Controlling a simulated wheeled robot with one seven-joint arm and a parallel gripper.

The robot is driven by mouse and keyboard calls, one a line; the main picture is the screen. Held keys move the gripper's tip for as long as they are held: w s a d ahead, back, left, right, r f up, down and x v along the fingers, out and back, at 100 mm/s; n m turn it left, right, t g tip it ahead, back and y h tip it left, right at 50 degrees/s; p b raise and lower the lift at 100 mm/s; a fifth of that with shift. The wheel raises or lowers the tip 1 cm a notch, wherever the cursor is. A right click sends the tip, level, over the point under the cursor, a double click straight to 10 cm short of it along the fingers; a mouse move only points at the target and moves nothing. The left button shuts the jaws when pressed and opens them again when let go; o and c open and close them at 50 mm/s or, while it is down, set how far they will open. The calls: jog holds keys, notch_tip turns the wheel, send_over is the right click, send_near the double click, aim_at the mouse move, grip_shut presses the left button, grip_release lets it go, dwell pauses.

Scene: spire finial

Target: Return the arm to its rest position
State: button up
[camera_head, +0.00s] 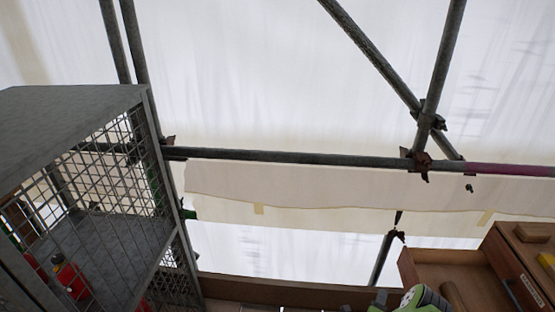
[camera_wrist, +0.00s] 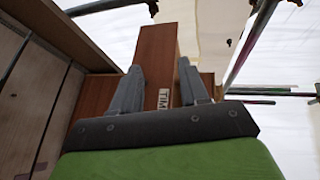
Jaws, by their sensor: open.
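My gripper (camera_wrist: 160,72) shows in the wrist view. Its two grey fingers stand apart with nothing held between them. Beyond the fingers is a reddish-brown wooden box or drawer unit (camera_wrist: 157,48) with a pale label partly readable as "TIM". I cannot tell how far the fingertips are from it. In the head view a green and white part (camera_head: 425,300) shows at the bottom edge, cut off by the frame; I cannot tell whether it is part of my arm.
A grey mesh cage (camera_head: 70,110) with red items inside stands at left in the head view. Scaffold tubes (camera_head: 290,157) cross in front of white sheeting (camera_head: 260,70). Wooden boxes (camera_head: 440,270) stand at lower right. Wooden panels (camera_wrist: 30,90) flank my gripper at left.

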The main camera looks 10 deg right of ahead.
jog(key=w+a+r+n+t+y, duration=0.1)
jog(key=w+a+r+n+y, duration=0.25)
jog(key=w+r+n, duration=0.45)
jog(key=w+a+r+n+y, duration=0.2)
jog(key=a+r+n, duration=0.1)
jog(key=r, duration=0.5)
jog(key=w+a+r+n+y, duration=0.15)
jog(key=a+r, duration=0.25)
jog(key=r, duration=0.5)
jog(key=s+a+r+n+g+y, duration=0.1)
jog(key=s+a+r+n+g, duration=0.1)
jog(key=s+a+r+n, duration=0.55)
jog(key=s+a+r+n+g+y, duration=0.15)
jog(key=s+a+r, duration=0.25)
jog(key=s+r, duration=0.65)
jog(key=s+a+n+g, duration=0.2)
jog(key=s+n+g, duration=0.1)
jog(key=s, duration=1.6)
jog(key=shift+a+n+y, duration=0.25)
jog(key=shift+n+y, duration=0.1)
jog(key=shift+n, duration=0.3)
